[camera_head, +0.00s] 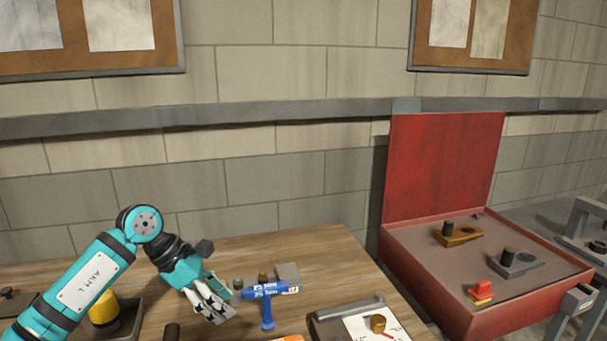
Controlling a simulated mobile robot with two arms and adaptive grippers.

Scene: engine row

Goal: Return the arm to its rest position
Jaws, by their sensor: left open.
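My left arm (85,285), teal and black with an "ARM L" plate, reaches in from the left over the wooden table (320,255). Its wrist bends down to the right. My left gripper (220,308) is open, low over the table, with its fingers pointing down and right. I see nothing between the fingers. A blue tool (268,293) marked "25 Nm" lies just right of the fingertips; I cannot tell whether they touch. My right gripper is not in view.
Small metal parts (288,272) sit behind the blue tool. A yellow-topped object (104,312) stands beside my left arm. A clipboard with white paper (367,327) lies at the table's right front. An open red case (445,290) with several parts stands right. A brick wall (270,180) closes the back.

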